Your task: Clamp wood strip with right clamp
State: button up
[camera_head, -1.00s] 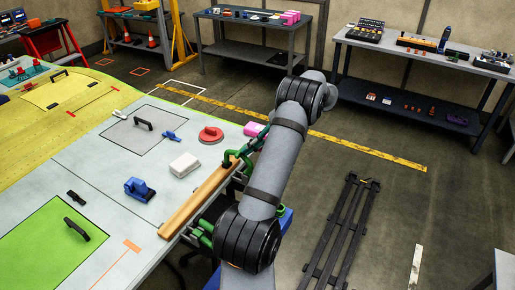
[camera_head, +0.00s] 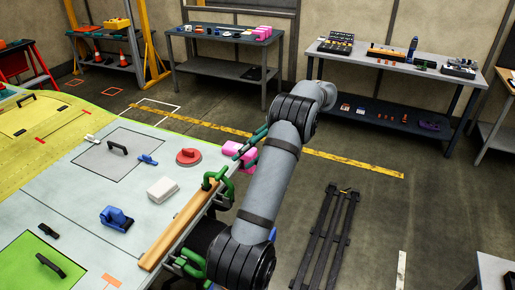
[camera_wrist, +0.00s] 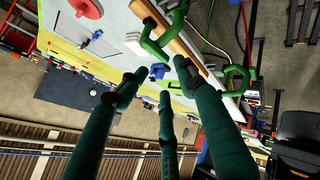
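The wood strip (camera_head: 180,228) lies along the right edge of the pale table; it also shows in the wrist view (camera_wrist: 180,44). One green clamp (camera_head: 218,178) arches over its far end. A second green clamp (camera_head: 186,264) is at the near end, partly hidden by my arm. In the wrist view, one green clamp (camera_wrist: 152,42) reaches over the strip and another (camera_wrist: 236,78) is farther right. My gripper (camera_head: 243,146) is beyond the far clamp, off the table edge. In the wrist view its dark green fingers (camera_wrist: 158,88) are spread, with nothing held between them.
On the table are a red disc (camera_head: 188,156), a white block (camera_head: 163,188) and a blue tool (camera_head: 116,218). A pink object (camera_head: 238,156) shows beside my gripper. Workbenches (camera_head: 225,38) stand at the back. A dark rack (camera_head: 325,235) lies on the floor to the right.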

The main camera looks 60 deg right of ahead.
jog(key=v, duration=0.4)
jog(key=shift+s+r, duration=0.1)
jog(key=shift+s, duration=0.35)
jog(key=shift+w, duration=0.15)
jog(key=w+d+x, duration=0.1)
jog(key=x, duration=1.1)
jog(key=shift+w+d+r, duration=0.2)
jog(key=shift+r, duration=0.1)
